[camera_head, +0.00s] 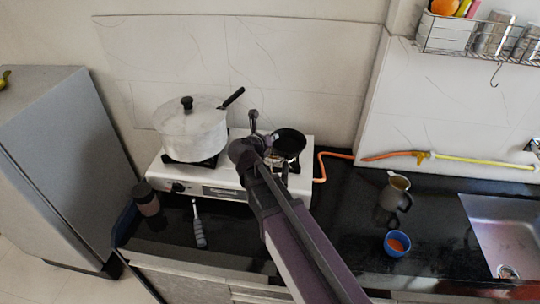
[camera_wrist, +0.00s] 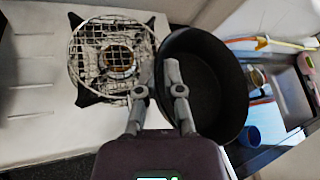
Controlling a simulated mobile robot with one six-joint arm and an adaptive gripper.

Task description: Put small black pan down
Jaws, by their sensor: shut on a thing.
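The small black pan (camera_head: 290,142) is at the right end of the white stove (camera_head: 222,189). In the wrist view, the pan (camera_wrist: 212,85) is beside the right burner with its wire grate (camera_wrist: 112,58), over the stove's edge. My gripper (camera_wrist: 158,75) is at the pan's near rim, one finger outside and one inside, shut on the rim. In the head view, my gripper (camera_head: 268,140) is left of the pan, and my arm hides part of the stove. I cannot tell whether the pan's base touches anything.
A white lidded pot (camera_head: 190,132) stands on the left burner. An orange hose (camera_head: 335,155) runs right of the stove. A grey mug (camera_head: 392,195), a blue cup (camera_head: 397,244) and the sink (camera_head: 507,235) are farther right. The black counter (camera_head: 345,205) has free room right of my arm.

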